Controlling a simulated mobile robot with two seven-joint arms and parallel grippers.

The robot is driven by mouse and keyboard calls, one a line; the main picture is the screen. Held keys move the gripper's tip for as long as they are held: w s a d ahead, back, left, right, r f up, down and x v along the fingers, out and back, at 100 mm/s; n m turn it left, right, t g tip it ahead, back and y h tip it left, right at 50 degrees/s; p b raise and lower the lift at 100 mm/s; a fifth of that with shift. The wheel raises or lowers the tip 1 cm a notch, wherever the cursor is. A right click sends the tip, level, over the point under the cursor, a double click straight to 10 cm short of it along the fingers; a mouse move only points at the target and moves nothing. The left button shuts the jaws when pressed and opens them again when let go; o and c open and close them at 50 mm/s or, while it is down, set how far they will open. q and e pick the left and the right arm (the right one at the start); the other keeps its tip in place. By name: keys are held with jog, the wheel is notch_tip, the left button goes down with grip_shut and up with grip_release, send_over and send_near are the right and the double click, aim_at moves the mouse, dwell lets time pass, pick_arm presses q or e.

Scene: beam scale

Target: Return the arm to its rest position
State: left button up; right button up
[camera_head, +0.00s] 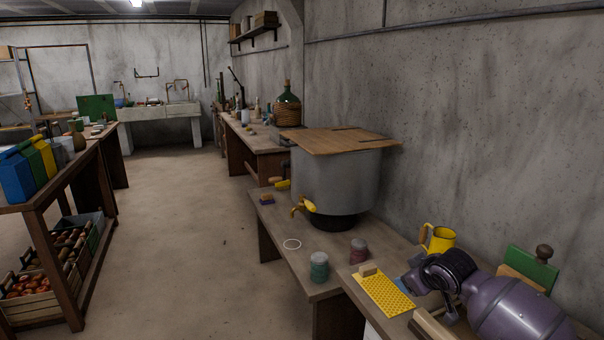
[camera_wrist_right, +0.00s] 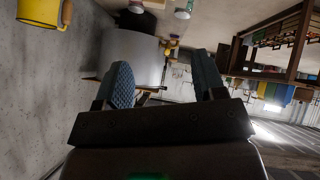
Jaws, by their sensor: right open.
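My right arm (camera_head: 515,305), purple with a dark wrist, comes in at the lower right of the head view. Its dark wrist is above the near end of the right-hand bench, beside a yellow grater-like sheet (camera_head: 385,293). In the right wrist view my right gripper (camera_wrist_right: 163,78) shows two blue-grey fingers spread apart with nothing held between them. The large grey pot (camera_wrist_right: 125,55) shows beyond the fingers in that rolled-over view. My left arm and gripper are not in view. I see no beam scale that I can make out.
A yellow mug (camera_head: 440,240) stands just behind the wrist, and a green board (camera_head: 531,268) is close to the arm. The grey pot (camera_head: 335,183) with a wooden lid (camera_head: 340,140) and two jars (camera_head: 319,267) are farther along. The floor (camera_head: 190,220) is clear.

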jog(key=s+a+f+t+y, duration=0.1)
jog(key=s+a+f+t, duration=0.15)
jog(key=s, duration=0.45)
jog(key=s+a+f+t+y, duration=0.1)
jog(key=s+a+f+t, duration=0.1)
jog(key=s+a+f, duration=0.3)
jog(key=s+d+f+m+h, duration=0.1)
jog(key=s+f, duration=0.3)
jog(key=s, duration=0.5)
jog(key=s+d+f+m+g+h, duration=0.1)
jog(key=s+d+f+m, duration=0.2)
jog(key=s, duration=0.7)
jog(key=s+d+f+m+g+h, duration=0.1)
jog(key=s+d+f, duration=0.3)
jog(key=s, duration=0.5)
jog(key=shift+s+f+m+h, duration=0.15)
jog(key=shift+f+m+h, duration=0.3)
jog(key=shift+f, duration=0.5)
